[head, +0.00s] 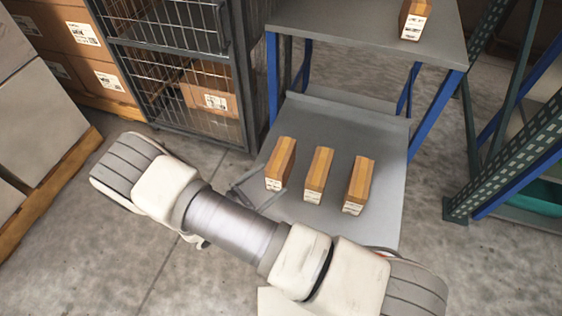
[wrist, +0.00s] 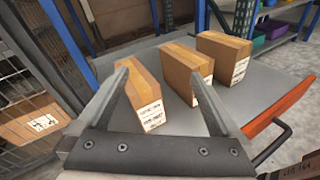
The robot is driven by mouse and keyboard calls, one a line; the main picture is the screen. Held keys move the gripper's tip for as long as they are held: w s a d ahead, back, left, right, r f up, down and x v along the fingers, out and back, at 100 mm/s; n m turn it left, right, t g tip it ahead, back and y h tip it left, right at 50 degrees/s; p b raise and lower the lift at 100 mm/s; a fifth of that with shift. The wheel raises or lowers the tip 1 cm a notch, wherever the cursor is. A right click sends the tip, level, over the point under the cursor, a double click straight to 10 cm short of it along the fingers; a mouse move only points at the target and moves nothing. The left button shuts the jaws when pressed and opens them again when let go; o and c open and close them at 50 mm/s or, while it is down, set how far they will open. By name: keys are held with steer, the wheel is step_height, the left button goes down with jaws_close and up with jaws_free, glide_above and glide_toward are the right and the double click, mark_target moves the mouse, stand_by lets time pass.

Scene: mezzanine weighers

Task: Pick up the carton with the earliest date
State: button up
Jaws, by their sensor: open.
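Three brown cartons stand in a row on a grey platform (head: 331,128): the left carton (head: 281,158), the middle carton (head: 318,170) and the right carton (head: 359,180). Each has a white label low on its near end; the print is too small to read surely. My gripper (wrist: 160,76) is open and empty in the wrist view. Its fingers point towards the left carton (wrist: 147,84), which shows between them; contact cannot be judged. The middle carton (wrist: 188,66) is partly behind the right finger, and the right carton (wrist: 225,50) is clear. My arm hides most of the gripper in the head view.
Another carton (head: 414,18) stands on a higher grey shelf (head: 350,30) with blue legs. A wire cage (head: 180,70) with a box is at left, and a green and blue rack (head: 510,150) at right.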

mark_target(272, 180)
steer(key=s+f+n+t+y, duration=0.1)
steer(key=f+n, duration=0.1)
steer(key=a+f+n+t+y, duration=0.1)
steer(key=f+n+t+y, duration=0.1)
steer(key=f+n, duration=0.1)
steer(key=s+a+f+n+t+y+p, duration=0.1)
steer(key=f+n+t, duration=0.1)
steer(key=f, duration=0.1)
steer(key=shift+s+a+f+n+y, duration=0.1)
steer(key=shift+s+a+n+y, duration=0.05)
steer(key=shift+s+n+y, duration=0.2)
steer(key=shift+f+t+y, duration=0.25)
steer(key=shift+f+t, duration=0.05)
steer(key=shift+w+f+n, duration=0.1)
steer(key=shift+w+n, duration=0.15)
steer(key=shift+w, duration=0.1)
steer(key=b+x, duration=0.2)
steer(key=x, duration=0.9)
steer(key=shift+w, duration=0.15)
steer(key=w, duration=0.1)
steer(key=w+d+b, duration=0.1)
steer(key=w+d+f+b, duration=0.1)
steer(key=w, duration=0.1)
steer(key=shift+d, duration=0.25)
steer(key=shift+w+d+r, duration=0.1)
steer(key=shift+w+r, duration=0.05)
steer(key=shift+w, duration=0.2)
jaws_close()
